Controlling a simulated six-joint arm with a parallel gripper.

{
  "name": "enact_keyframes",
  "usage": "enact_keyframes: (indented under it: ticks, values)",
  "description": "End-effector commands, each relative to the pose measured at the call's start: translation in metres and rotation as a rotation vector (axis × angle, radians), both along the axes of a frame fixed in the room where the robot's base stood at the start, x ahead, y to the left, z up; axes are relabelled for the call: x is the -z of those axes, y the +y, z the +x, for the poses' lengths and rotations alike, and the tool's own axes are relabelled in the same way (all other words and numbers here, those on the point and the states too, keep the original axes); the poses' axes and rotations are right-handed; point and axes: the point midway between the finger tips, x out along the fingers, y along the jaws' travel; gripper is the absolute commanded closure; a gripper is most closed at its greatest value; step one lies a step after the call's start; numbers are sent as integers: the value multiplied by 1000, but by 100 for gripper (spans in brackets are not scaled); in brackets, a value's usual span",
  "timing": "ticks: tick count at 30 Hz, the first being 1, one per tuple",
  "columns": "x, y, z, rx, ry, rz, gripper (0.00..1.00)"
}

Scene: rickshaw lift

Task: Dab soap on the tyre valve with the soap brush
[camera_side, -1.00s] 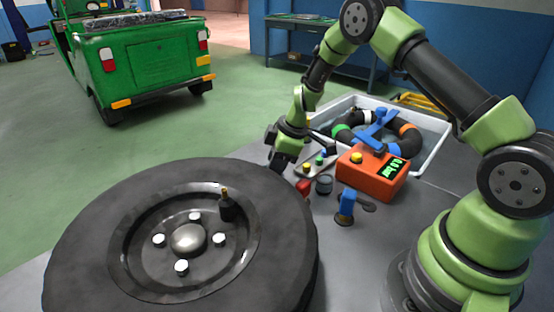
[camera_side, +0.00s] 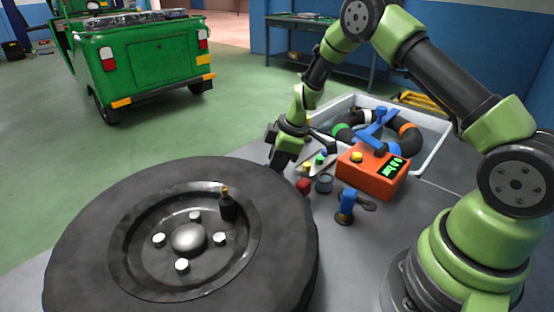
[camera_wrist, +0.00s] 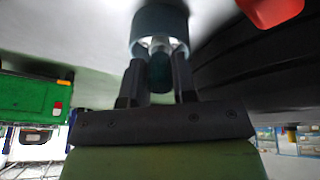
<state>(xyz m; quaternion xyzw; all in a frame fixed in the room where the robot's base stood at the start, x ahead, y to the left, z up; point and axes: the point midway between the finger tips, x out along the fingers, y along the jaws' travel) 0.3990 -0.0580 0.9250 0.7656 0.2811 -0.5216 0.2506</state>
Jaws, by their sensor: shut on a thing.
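The large black tyre (camera_side: 85,250) lies flat on its side around a dark rim. The valve (camera_side: 227,205), a black stem with a brass-coloured tip, stands up inside the rim. My gripper (camera_side: 277,166) is low behind the tyre's far right edge, away from the valve. In the wrist view my gripper (camera_wrist: 158,85) is shut on a dark teal handle, which I take for the soap brush (camera_wrist: 160,72). The brush's far end lines up with a blue-grey round pot (camera_wrist: 160,17). I cannot tell whether it is inside the pot or above it. In the side view the brush is hidden.
A small grey-blue cup (camera_side: 324,184) and a red object (camera_side: 303,187) stand close to my gripper. An orange box with a display (camera_side: 372,172), a blue-handled tool (camera_side: 347,201) and a white tub (camera_side: 440,142) with a dark ring are to the right. A green vehicle (camera_side: 150,65) stands behind.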

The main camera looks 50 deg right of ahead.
Motion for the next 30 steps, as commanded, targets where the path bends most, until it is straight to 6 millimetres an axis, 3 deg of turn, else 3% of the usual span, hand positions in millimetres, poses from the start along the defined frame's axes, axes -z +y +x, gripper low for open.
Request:
enact_keyframes:
  ticks: [21,30]
  values:
    - [-62,0,1,0,-6,-1,98]
    - [-68,0,1,1,-3,-1,98]
